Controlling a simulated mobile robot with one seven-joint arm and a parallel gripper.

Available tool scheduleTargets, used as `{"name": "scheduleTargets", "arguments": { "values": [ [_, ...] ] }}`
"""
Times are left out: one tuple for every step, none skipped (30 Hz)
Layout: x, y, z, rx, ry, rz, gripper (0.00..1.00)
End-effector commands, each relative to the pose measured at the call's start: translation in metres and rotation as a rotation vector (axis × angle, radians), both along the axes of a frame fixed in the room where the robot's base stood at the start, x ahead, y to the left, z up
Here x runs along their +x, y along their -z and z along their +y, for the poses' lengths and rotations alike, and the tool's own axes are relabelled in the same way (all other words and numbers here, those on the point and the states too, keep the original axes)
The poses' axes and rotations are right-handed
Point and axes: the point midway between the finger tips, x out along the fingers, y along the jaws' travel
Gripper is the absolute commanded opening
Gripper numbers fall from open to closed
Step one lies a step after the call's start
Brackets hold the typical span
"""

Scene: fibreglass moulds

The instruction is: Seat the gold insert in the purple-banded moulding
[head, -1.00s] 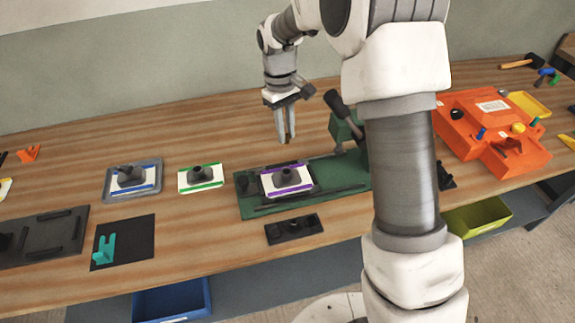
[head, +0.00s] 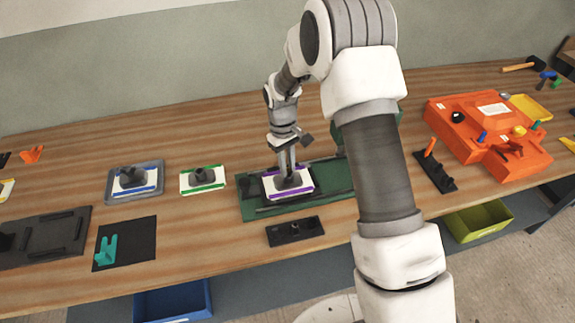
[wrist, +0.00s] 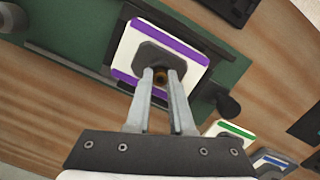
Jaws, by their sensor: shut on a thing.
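The purple-banded moulding (head: 301,192) is a white block with purple edge bands and a dark raised boss. It lies on the green fixture (head: 328,180) and also shows in the wrist view (wrist: 187,53). My gripper (head: 289,177) points down with its fingertips at the boss. The gold insert (wrist: 160,75) shows as a small gold-brown spot between the fingertips in the wrist view, at the middle of the boss. My gripper (wrist: 161,74) is shut on it. How deep the insert sits in the boss cannot be told.
A green-banded moulding (head: 203,188) and a blue-banded moulding (head: 133,192) in a grey tray stand to the left. A dark holder block (head: 295,230) lies in front of the fixture. An orange machine (head: 487,130) stands at the right. Bare table lies behind the mouldings.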

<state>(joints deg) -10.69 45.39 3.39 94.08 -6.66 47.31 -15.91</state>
Motion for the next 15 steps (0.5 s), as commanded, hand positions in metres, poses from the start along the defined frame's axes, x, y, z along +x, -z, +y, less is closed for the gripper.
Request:
{"name": "scheduleTargets", "arguments": {
  "values": [
    [0.000, 0.000, 0.000, 0.000, 0.000, 0.000, 0.00],
    [0.000, 0.001, 0.000, 0.000, 0.000, 0.000, 0.00],
    [0.000, 0.002, 0.000, 0.000, 0.000, 0.000, 0.00],
    [0.000, 0.004, 0.000, 0.000, 0.000, 0.000, 0.00],
    [0.000, 0.005, 0.000, 0.000, 0.000, 0.000, 0.00],
    [0.000, 0.006, 0.000, 0.000, 0.000, 0.000, 0.00],
    [0.000, 0.007, 0.000, 0.000, 0.000, 0.000, 0.00],
    [0.000, 0.009, 0.000, -0.001, 0.000, 0.001, 0.00],
    [0.000, 0.010, 0.000, 0.000, 0.000, 0.001, 0.00],
    [-0.001, 0.012, 0.000, 0.000, 0.000, 0.002, 0.00],
    [-0.001, 0.013, 0.000, 0.000, 0.000, 0.002, 0.00],
    [-0.001, 0.015, 0.000, -0.001, 0.000, 0.003, 0.00],
    [-0.001, 0.016, 0.000, 0.000, 0.000, 0.004, 0.00],
    [-0.002, 0.017, -0.001, -0.001, 0.000, 0.004, 0.00],
    [-0.002, 0.017, -0.001, -0.001, 0.000, 0.004, 0.00]
  ]
}}
